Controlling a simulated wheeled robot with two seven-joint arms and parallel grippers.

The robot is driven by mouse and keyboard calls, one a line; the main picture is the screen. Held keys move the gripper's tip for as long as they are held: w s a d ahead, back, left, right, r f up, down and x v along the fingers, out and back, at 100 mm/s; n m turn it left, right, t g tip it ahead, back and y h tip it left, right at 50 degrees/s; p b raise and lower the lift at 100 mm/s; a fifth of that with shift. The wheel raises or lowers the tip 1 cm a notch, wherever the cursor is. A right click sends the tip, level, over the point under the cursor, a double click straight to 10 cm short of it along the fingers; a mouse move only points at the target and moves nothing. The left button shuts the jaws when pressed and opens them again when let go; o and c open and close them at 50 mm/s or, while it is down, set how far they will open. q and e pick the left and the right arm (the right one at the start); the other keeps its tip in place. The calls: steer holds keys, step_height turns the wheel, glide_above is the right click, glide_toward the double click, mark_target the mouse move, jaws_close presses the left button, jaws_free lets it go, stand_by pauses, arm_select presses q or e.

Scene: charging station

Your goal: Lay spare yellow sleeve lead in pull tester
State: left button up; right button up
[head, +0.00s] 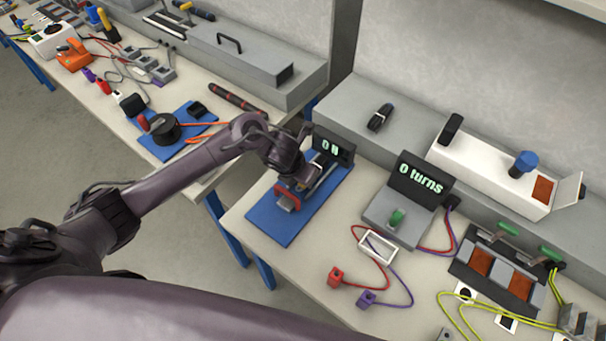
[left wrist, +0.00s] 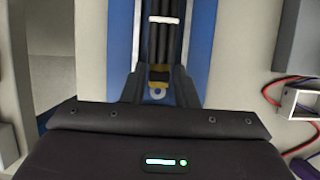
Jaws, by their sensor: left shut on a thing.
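The pull tester is a blue plate (head: 273,223) with a red-framed part (head: 288,196) near its front and a dark display (head: 336,149) reading "0 N" at its back. My left gripper (head: 306,180) is low over this plate, between the red part and the display. In the left wrist view its fingers (left wrist: 158,84) are shut on the yellow sleeve lead (left wrist: 158,73), with a small ring-like end below the yellow band. Dark strands run up from the band between blue strips, past a white band. In the head view the arm mostly hides the lead. My right gripper is not in view.
Right of the tester stands a grey device (head: 392,218) reading "0 turns", with a white frame (head: 378,246) and red and purple leads before it. Yellow-green cables (head: 470,296) lie at far right. A gap separates this bench from the left one, which holds a cable spool (head: 164,130).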

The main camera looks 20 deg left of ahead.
arm_select(q)
steer(key=shift+f, duration=0.25)
steer(key=o, duration=1.1)
steer(key=shift+c, duration=0.2)
steer(key=shift+r, duration=0.1)
steer(key=v, duration=0.7)
steer(key=shift+r, duration=0.3)
steer(key=shift+s, duration=0.2)
